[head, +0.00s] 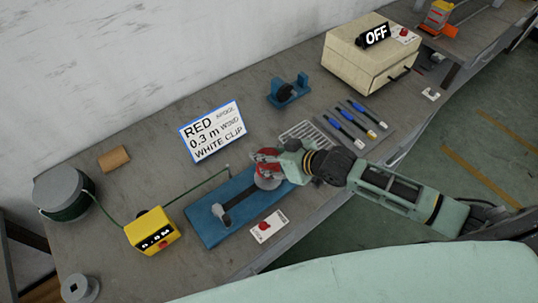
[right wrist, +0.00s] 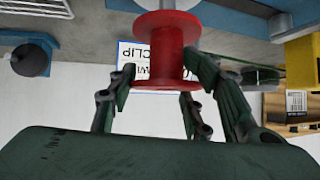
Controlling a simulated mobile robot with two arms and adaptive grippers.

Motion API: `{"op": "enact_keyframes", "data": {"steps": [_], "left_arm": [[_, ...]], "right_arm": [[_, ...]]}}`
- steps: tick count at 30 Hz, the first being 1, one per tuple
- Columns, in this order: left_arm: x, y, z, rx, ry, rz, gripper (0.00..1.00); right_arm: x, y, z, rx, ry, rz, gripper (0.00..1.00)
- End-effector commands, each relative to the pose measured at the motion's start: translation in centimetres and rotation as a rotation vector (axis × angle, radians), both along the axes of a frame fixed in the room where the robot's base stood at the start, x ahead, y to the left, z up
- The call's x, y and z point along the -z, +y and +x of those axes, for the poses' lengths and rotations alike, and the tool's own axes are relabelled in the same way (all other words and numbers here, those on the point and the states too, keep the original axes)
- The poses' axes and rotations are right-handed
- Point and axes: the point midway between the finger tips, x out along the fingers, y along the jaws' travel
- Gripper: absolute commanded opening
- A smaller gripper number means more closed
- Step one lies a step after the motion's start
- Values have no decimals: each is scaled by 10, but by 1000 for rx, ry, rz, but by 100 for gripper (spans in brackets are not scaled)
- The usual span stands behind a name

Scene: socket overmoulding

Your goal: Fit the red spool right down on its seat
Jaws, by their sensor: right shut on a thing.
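The red spool (head: 264,156) is in my right gripper (head: 279,163), over the right end of the blue winding base (head: 205,226). A grey round seat (head: 268,181) shows just below the spool. I cannot tell whether the spool touches it. In the right wrist view the spool (right wrist: 165,48) stands between the fingertips of my right gripper (right wrist: 165,70), with both flanges visible. The spool's bore and the seat's centre are hidden. A dark crank arm (head: 242,197) lies along the base. My left gripper is not in view.
A yellow meter (head: 152,231) stands left of the base, with a green cord from a dark green drum (head: 64,196). A sign (head: 211,132), a wire rack (head: 307,132), several pens (head: 352,120) and a red-button card (head: 268,226) lie around it. The bench's front edge is close.

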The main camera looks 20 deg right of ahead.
Motion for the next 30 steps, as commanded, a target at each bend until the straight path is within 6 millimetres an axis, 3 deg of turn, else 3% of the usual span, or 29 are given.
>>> {"op": "enact_keyframes", "data": {"steps": [30], "left_arm": [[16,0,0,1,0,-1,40]], "right_arm": [[26,0,0,0,0,0,11]]}}
